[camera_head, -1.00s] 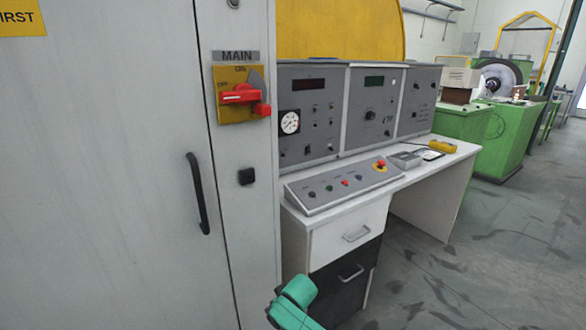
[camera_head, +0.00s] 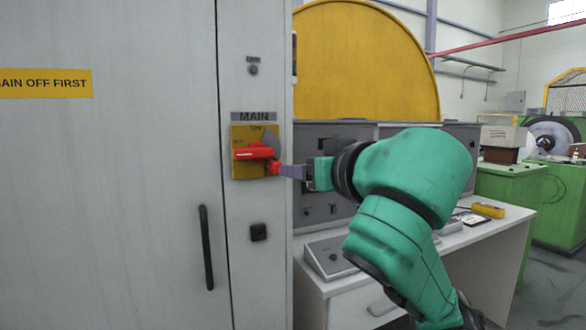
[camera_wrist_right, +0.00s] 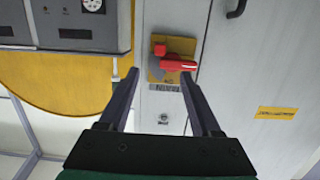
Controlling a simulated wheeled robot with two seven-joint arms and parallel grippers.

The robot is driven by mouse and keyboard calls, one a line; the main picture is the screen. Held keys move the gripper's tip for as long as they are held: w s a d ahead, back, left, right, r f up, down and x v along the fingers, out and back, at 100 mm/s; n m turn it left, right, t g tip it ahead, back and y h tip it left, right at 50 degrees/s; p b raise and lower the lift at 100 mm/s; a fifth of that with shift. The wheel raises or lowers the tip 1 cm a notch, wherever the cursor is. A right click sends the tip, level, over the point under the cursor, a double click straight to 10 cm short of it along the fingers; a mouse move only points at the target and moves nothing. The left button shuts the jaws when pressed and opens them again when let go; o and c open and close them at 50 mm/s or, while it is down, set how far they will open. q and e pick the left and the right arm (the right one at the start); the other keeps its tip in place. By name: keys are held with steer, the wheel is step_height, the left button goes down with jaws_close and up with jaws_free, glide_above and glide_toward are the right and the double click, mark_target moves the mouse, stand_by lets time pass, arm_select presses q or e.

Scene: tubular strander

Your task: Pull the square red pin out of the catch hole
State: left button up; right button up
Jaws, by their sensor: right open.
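The square red pin (camera_head: 274,168) sits at the lower right of the red switch handle (camera_head: 253,152) on the yellow MAIN switch plate (camera_head: 241,168). In the right wrist view, the pin (camera_wrist_right: 160,49) shows beyond the fingers, beside the handle (camera_wrist_right: 178,66). My right gripper (camera_head: 290,172) is open, its fingers pointing left toward the pin. In the right wrist view, the gripper (camera_wrist_right: 160,78) has nothing between its fingertips, and the pin lies ahead of the gap. I cannot tell if a finger touches it. The catch hole cannot be made out. My left gripper is not in view.
The grey cabinet (camera_head: 110,200) with a black door handle (camera_head: 206,248) fills the left. A control console (camera_head: 325,255) and white desk stand to the right, partly behind my right arm. A yellow guard (camera_head: 365,60) rises behind.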

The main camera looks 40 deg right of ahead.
steer(key=p, duration=0.4)
glide_toward(277, 168)
steer(key=x, duration=0.2)
steer(key=w+p, duration=0.1)
steer(key=p, duration=0.2)
steer(key=w+d+p, duration=0.1)
steer(key=w+p, duration=0.1)
steer(key=shift+d+r+p, duration=0.1)
steer(key=shift+r+p, duration=0.1)
steer(key=shift+p, duration=0.2)
steer(key=x, duration=0.2)
steer(key=p+x, duration=0.1)
steer(key=x, duration=0.1)
steer(key=p+x, duration=0.1)
steer(key=x, duration=0.1)
steer(key=shift+s+f, duration=0.15)
steer(key=shift+f, duration=0.25)
steer(key=shift+c, duration=0.3)
steer(key=shift+s+r, duration=0.1)
jaws_close()
steer(key=shift+s+b, duration=0.25)
steer(key=shift+b, duration=0.05)
steer(key=shift+f+b+v, duration=0.15)
steer(key=shift+b+v, duration=0.15)
steer(key=shift+v, duration=0.85)
steer(key=shift+f+b+v, duration=0.2)
steer(key=shift+b+v, duration=0.05)
steer(key=shift+v, duration=0.9)
